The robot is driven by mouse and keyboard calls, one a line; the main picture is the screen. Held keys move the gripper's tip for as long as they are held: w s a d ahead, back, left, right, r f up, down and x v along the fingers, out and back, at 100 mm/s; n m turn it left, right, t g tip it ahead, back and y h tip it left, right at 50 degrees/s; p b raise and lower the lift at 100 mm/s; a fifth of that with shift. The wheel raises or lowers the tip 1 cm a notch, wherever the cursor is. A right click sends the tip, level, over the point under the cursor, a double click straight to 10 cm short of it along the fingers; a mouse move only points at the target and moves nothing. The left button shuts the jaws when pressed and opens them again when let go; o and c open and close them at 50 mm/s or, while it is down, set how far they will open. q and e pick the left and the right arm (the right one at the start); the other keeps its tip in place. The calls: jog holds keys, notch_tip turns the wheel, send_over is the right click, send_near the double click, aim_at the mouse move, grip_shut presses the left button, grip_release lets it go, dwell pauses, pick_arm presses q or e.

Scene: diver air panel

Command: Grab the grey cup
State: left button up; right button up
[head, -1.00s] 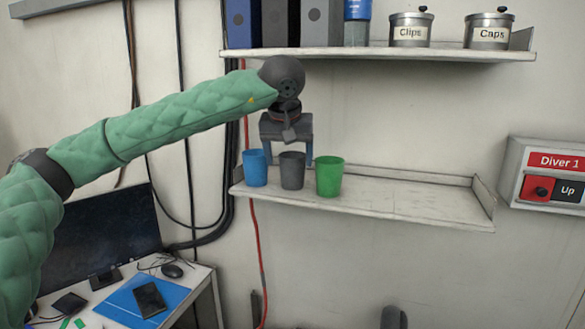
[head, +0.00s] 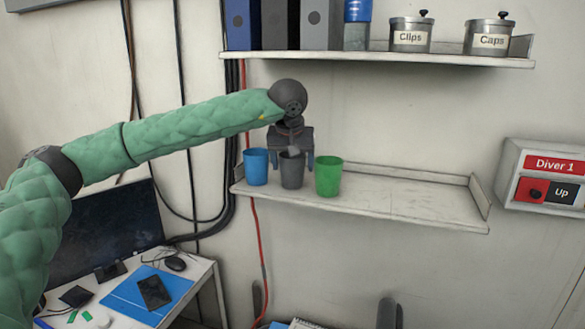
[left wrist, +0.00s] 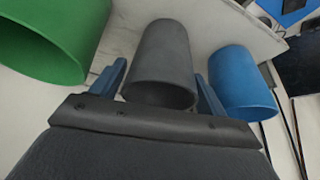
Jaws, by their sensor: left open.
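The grey cup (head: 292,172) stands upright on the lower shelf, between the blue cup (head: 256,167) and the green cup (head: 329,177). My left gripper (head: 292,166) is open above and around the grey cup, one finger on each side. In the left wrist view the grey cup (left wrist: 160,65) lies between the two blue fingers of the gripper (left wrist: 162,92), with small gaps showing. The green cup (left wrist: 55,38) is on the left there and the blue cup (left wrist: 243,85) on the right, close to the fingers. My right gripper is not seen.
The lower shelf (head: 410,201) is bare to the right of the green cup. An upper shelf (head: 390,58) with binders, a blue-capped container and labelled tins hangs above. A desk with a monitor (head: 100,232) stands lower left. A Diver 1 panel (head: 545,177) is on the right wall.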

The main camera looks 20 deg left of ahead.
pick_arm(q)
jog(key=shift+w+f, duration=0.1)
jog(key=shift+f, duration=0.2)
jog(key=c, duration=0.7)
jog(key=shift+c, duration=0.2)
